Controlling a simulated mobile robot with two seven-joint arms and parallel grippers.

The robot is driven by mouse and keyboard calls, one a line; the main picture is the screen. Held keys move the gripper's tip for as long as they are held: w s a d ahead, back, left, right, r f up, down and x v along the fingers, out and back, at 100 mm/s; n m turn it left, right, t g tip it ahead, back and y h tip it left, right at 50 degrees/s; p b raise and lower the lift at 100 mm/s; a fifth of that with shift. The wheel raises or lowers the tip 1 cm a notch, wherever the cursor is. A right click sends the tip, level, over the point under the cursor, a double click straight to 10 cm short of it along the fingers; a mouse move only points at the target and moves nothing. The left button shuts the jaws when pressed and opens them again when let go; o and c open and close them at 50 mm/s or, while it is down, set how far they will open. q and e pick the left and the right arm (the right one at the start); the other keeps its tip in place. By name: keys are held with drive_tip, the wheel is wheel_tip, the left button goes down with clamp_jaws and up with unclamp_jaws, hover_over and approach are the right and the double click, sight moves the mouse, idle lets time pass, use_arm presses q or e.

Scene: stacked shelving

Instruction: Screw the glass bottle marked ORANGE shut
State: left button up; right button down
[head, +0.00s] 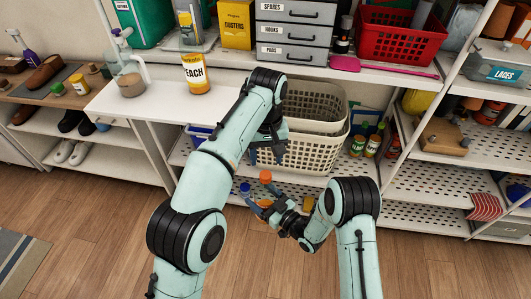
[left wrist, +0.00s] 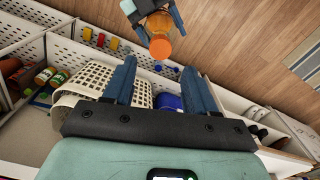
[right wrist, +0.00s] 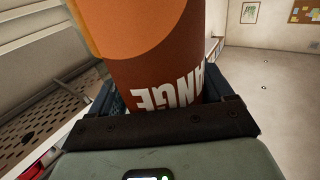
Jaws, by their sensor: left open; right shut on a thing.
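The glass bottle marked ORANGE (right wrist: 165,85) fills much of the right wrist view, with the end of its lettering upside down. My right gripper (head: 264,207) is shut on the bottle low in front of the shelving. An orange cap (head: 265,176) shows at its upper end in the head view. In the left wrist view the cap (left wrist: 160,48) faces the camera; I cannot tell how tightly it sits. My left gripper (head: 267,157) is open and empty above the bottle, pointing down. Its spread fingers (left wrist: 160,72) show in the left wrist view, apart from the cap.
A cream basket (head: 300,152) stands just behind the left gripper. Several bottles (head: 373,145) stand on the shelf right of the basket. The wooden floor in front is clear.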

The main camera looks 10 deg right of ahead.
sight(266, 174)
use_arm(q)
drive_tip(key=shift+r+n, duration=0.15)
drive_tip(key=shift+n, duration=0.55)
drive_tip(key=shift+a+f, duration=0.1)
drive_tip(key=shift+f, duration=3.95)
clamp_jaws()
drive_tip(key=m, duration=0.5)
drive_tip(key=shift+o, duration=0.6)
unclamp_jaws()
